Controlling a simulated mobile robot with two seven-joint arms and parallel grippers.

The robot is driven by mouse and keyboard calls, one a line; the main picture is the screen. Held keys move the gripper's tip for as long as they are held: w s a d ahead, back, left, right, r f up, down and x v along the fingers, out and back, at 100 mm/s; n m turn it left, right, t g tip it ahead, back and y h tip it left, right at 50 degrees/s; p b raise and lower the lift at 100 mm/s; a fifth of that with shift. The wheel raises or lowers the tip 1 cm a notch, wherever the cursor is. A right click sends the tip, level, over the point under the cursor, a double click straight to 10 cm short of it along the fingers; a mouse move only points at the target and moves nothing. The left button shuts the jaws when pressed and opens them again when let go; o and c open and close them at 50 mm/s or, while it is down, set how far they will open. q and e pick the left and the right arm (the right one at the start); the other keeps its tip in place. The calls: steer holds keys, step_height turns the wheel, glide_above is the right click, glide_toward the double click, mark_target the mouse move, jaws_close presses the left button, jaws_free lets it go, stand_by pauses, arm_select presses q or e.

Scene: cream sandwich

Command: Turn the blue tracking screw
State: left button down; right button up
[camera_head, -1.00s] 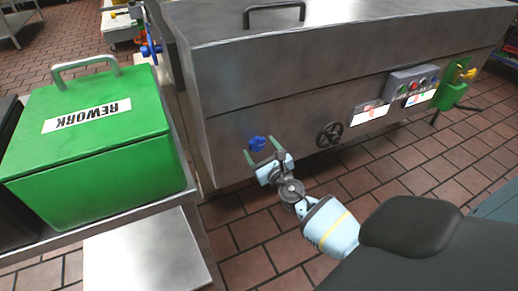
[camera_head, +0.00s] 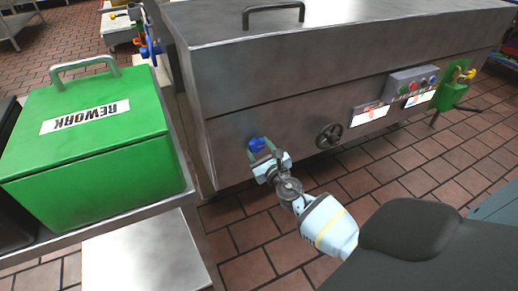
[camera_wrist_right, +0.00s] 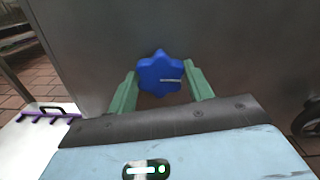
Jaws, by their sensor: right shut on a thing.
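The blue tracking screw (camera_head: 257,144) is a lobed knob on the lower front left of the steel machine (camera_head: 300,115). In the right wrist view the blue screw (camera_wrist_right: 160,73) sits between the green fingers, with a white mark on its face. My right gripper (camera_head: 263,151) reaches it from the front, and it also shows in the wrist view (camera_wrist_right: 162,84). It is shut on the screw, with one finger on each side; the exact contact is hard to see. My left gripper is not in view.
A green REWORK box (camera_head: 95,150) stands on a steel bench at left. A dark handwheel (camera_head: 329,136) and a button panel (camera_head: 412,84) are on the machine front to the right. Tiled floor (camera_head: 400,165) lies open in front.

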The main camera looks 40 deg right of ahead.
steer(key=shift+m, duration=0.3)
